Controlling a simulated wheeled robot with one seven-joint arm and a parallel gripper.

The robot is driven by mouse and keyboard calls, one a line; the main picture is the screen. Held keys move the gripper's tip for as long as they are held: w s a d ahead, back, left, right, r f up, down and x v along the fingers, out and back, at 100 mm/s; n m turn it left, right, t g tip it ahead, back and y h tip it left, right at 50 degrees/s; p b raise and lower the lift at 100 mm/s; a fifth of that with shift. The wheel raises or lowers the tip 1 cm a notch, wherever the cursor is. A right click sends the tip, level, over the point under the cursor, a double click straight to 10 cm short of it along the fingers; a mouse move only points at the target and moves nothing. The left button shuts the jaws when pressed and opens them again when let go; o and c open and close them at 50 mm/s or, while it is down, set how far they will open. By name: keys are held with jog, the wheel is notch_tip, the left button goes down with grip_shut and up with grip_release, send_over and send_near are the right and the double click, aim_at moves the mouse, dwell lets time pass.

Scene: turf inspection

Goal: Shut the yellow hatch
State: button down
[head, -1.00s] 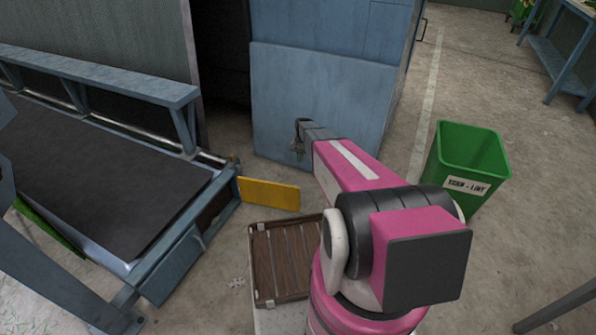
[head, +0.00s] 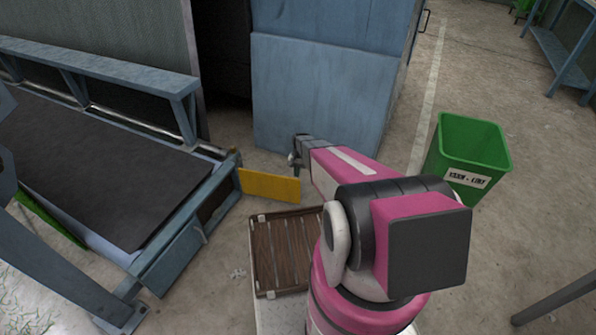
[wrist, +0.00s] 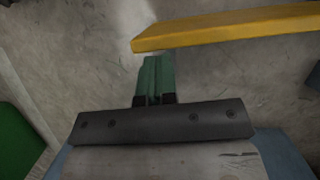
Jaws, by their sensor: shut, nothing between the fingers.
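The yellow hatch (head: 269,186) is a flat panel standing out to the right from the end of the blue-framed conveyor (head: 190,225), so it is open. Beside it, a dark opening (head: 218,199) shows in the conveyor's end frame. My gripper (head: 292,160) is just above and beyond the hatch's right end in the head view. In the wrist view, the green fingers of my gripper (wrist: 154,62) are together and empty. The hatch's yellow edge (wrist: 225,30) crosses the upper right there, close to the fingertips; I cannot tell whether they touch.
A brown slatted crate (head: 252,262) sits in front of the hatch, beside my arm. A blue cabinet (head: 325,95) stands behind my gripper. A labelled green bin (head: 470,150) is at the right. Concrete floor is clear between bin and cabinet.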

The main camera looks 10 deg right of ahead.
dwell(0.3)
jog(key=s+a+m+t+y, duration=0.25)
jog(key=s+a+m, duration=0.65)
jog(key=s+a, duration=0.95)
jog(key=w+a+m+t, duration=0.1)
jog(key=a+m, duration=0.5)
jog(key=a, duration=1.8)
jog(key=shift+w+a+m+t, duration=0.15)
jog(key=shift+a+m+t, duration=0.2)
jog(key=shift+t, duration=0.4)
jog(key=shift+d, duration=0.15)
